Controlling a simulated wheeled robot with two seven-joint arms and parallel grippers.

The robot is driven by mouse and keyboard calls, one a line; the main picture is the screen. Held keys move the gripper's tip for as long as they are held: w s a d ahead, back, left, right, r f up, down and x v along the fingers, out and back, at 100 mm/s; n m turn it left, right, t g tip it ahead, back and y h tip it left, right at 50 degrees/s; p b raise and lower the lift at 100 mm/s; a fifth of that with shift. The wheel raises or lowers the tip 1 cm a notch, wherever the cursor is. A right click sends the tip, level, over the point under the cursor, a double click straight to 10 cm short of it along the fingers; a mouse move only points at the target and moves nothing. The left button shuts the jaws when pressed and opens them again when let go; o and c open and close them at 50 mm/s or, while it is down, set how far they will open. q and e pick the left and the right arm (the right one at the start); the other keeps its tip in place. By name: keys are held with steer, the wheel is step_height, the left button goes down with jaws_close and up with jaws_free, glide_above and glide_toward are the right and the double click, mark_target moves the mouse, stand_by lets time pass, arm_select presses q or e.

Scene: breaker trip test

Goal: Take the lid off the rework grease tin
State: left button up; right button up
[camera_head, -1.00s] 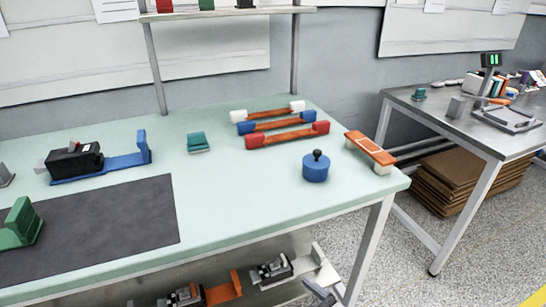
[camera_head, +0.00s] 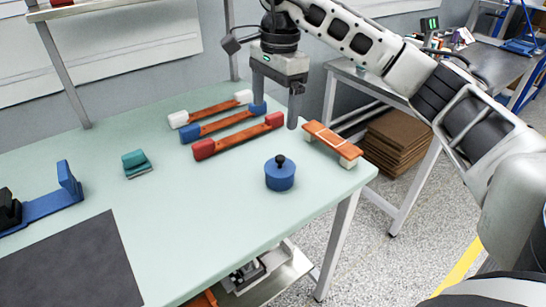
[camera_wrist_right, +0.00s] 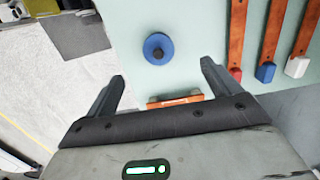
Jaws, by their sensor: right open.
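The rework grease tin looks to be the round blue tin (camera_head: 280,175) with a dark knob (camera_head: 280,160) on its lid, standing upright near the right end of the pale green bench. The lid is on it. In the right wrist view the tin (camera_wrist_right: 158,46) shows from above, beyond the fingertips. My right gripper (camera_head: 275,112) is open and empty, fingers pointing down. It is above the bench, behind the tin and apart from it. The right wrist view shows its two spread fingers (camera_wrist_right: 162,72). My left gripper is out of view.
Three orange bars with red (camera_head: 240,137), blue (camera_head: 222,123) and white (camera_head: 210,107) ends lie left of the tin. An orange bridge-like piece (camera_head: 332,142) stands at the bench's right edge. A teal block (camera_head: 136,163) and dark mat (camera_head: 70,265) are farther left. Bench around the tin is clear.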

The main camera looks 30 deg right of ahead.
steer(key=d, duration=0.2)
steer(key=p, duration=0.1)
glide_toward(280, 157)
steer(key=shift+h, duration=0.4)
steer(key=f, duration=0.5)
steer(key=shift+w+d+f, duration=0.1)
steer(key=shift+w+d, duration=0.05)
steer(key=shift+w, duration=0.2)
steer(key=f, duration=0.1)
steer(key=f+p, duration=0.1)
steer(key=f, duration=0.1)
steer(key=a+f, duration=0.1)
steer(key=shift+s+f, duration=0.25)
steer(key=shift+s, duration=0.1)
steer(key=shift+f, duration=0.65)
steer(key=c, duration=1.1)
